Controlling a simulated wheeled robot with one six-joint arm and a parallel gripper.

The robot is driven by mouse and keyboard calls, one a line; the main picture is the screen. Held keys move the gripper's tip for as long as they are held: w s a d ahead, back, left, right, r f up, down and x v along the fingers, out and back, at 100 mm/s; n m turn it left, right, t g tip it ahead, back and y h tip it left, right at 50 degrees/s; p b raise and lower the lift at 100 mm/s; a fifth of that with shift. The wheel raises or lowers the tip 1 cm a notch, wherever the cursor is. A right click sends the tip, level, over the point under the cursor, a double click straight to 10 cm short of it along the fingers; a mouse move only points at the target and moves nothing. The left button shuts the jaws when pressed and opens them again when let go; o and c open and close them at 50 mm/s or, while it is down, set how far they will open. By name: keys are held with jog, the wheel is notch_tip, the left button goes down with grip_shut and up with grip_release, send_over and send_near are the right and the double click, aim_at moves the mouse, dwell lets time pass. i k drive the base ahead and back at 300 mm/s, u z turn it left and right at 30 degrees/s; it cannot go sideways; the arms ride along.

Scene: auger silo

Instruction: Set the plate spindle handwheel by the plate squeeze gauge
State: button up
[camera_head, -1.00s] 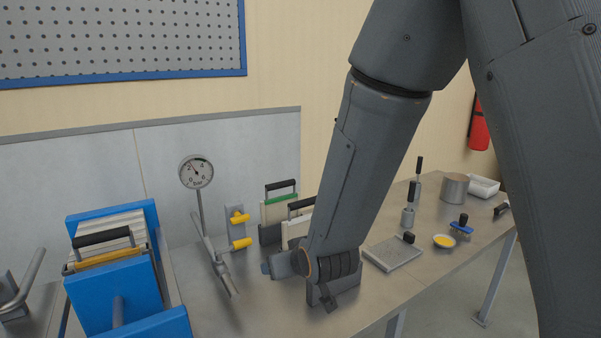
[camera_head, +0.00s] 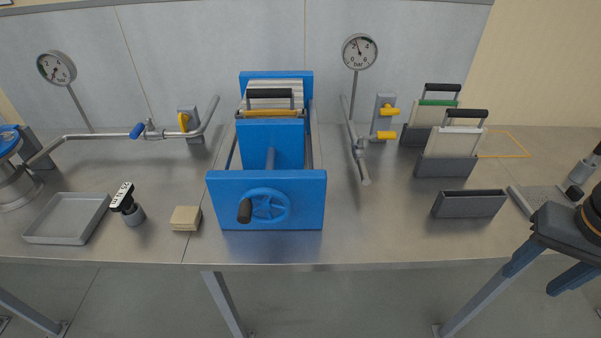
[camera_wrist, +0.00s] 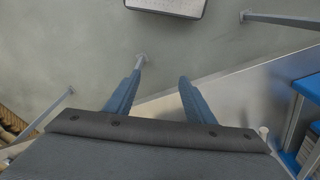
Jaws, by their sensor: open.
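The plate spindle handwheel (camera_head: 268,206) is blue, with a black knob at its left. It sits on the front of the blue plate press (camera_head: 225,200) at the middle of the bench. Two round bar gauges show: the right gauge (camera_head: 360,52) behind the press, its needle pointing up and slightly left, and the left gauge (camera_head: 56,67), too small to read. I cannot tell which is the squeeze gauge. My gripper (camera_head: 530,281) is open and empty at the right, in front of the bench edge, far from the handwheel. Its blue fingers also show apart in the wrist view (camera_wrist: 160,77).
Pipes with yellow handles (camera_head: 387,135) stand right of the press. Plates in holders (camera_head: 447,166) and an empty dark holder (camera_head: 469,204) lie further right. Floor is open before the bench.

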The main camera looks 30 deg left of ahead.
aim_at(265, 204)
jog(key=u, duration=2.25)
jog(key=k, duration=0.2)
jog(key=u, duration=1.2)
